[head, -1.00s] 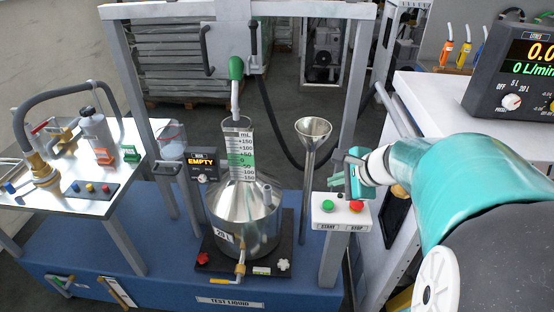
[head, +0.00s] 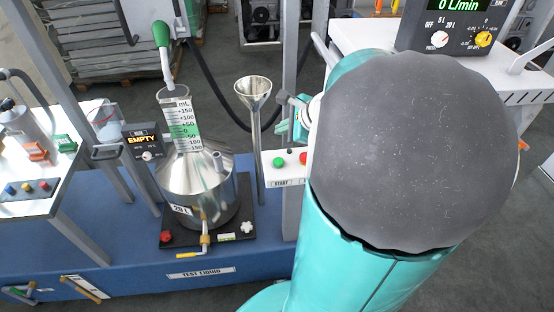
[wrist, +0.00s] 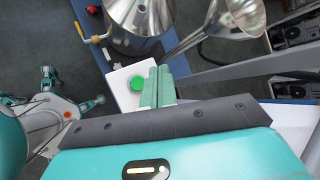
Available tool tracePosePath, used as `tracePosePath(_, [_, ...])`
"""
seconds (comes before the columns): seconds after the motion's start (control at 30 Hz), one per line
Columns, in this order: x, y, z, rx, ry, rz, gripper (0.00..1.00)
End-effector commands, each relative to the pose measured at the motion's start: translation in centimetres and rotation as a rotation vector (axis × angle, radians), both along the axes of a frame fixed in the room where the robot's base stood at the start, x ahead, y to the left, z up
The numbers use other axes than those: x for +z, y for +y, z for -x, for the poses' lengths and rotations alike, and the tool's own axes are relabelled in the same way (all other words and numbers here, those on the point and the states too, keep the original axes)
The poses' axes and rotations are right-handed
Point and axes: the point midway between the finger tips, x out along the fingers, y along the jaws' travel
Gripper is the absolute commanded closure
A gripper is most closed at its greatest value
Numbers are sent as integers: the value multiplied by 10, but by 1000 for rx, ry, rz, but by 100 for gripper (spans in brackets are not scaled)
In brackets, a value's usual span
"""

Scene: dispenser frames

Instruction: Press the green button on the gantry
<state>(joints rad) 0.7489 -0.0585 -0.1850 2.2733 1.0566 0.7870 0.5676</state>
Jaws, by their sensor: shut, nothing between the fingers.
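The green button (head: 278,161) sits on a white START/STOP box (head: 270,171) on the gantry post, with a red button (head: 303,158) to its right. In the wrist view the green button (wrist: 137,83) shows on the white box (wrist: 118,80), just left of my fingertips. My gripper (wrist: 158,72) is shut and empty, its two green fingers side by side. They overlap the box in the picture; I cannot tell whether they touch it. In the head view my gripper (head: 290,122) is partly hidden behind my arm, above the box.
A metal funnel (head: 253,90) on a tall stem stands left of the box. A steel measuring can (head: 196,185) with a scaled neck stands farther left on the blue base (head: 135,262). The grey gantry post (head: 290,70) rises behind my gripper.

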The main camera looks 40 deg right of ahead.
Motion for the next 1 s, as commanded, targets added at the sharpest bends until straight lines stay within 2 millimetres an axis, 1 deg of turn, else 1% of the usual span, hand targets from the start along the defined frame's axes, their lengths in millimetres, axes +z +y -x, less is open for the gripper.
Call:
tracePosePath(0.17, [-12,1,-1,1,2,-3,100])
tracePosePath(0.6, [-69,1,-3,5,3,-5,100])
tracePosePath(0.7, [-79,1,-4,5,3,-3,100])
tracePosePath(0.83, [-86,1,-4,5,2,-1,100])
tracePosePath(1.0, [-88,1,-4,5,1,1,100])
